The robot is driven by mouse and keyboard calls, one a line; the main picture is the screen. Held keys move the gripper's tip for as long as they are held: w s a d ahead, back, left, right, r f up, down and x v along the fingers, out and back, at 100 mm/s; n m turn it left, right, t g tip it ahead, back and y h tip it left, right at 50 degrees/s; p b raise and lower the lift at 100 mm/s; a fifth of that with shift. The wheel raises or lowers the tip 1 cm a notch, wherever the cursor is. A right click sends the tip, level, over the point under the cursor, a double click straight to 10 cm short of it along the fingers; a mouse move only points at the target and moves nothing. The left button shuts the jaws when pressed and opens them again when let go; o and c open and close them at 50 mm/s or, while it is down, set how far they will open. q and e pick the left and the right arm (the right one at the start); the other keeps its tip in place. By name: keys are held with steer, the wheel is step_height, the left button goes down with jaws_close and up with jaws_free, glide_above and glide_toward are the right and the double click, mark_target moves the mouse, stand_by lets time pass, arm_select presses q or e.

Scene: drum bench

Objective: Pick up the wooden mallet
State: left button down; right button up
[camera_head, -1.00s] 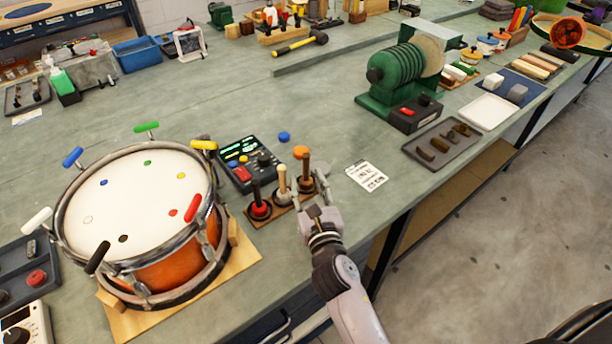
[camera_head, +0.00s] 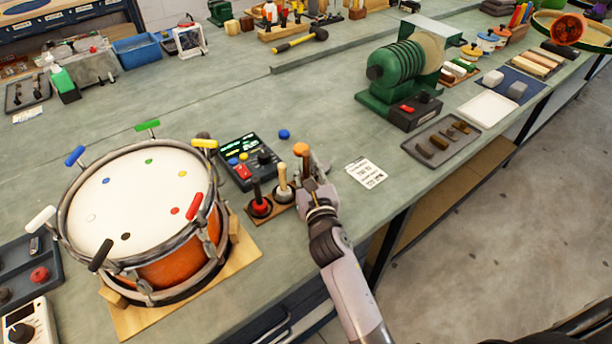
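The left one has a black handle and red base (camera_head: 260,207). The middle one is cream-handled (camera_head: 282,174). The right one, a brown handle which I take for the wooden mallet (camera_head: 305,170), shows an orange round shape at its top; I cannot tell whether this belongs to it. My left gripper is not in view.
A drum (camera_head: 137,207) with coloured pegs stands on a wooden board at left. A paper card (camera_head: 366,172) lies right of my gripper. A green machine (camera_head: 400,75) stands farther right.

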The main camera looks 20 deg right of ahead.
jaws_close()
steer(key=shift+r, duration=0.15)
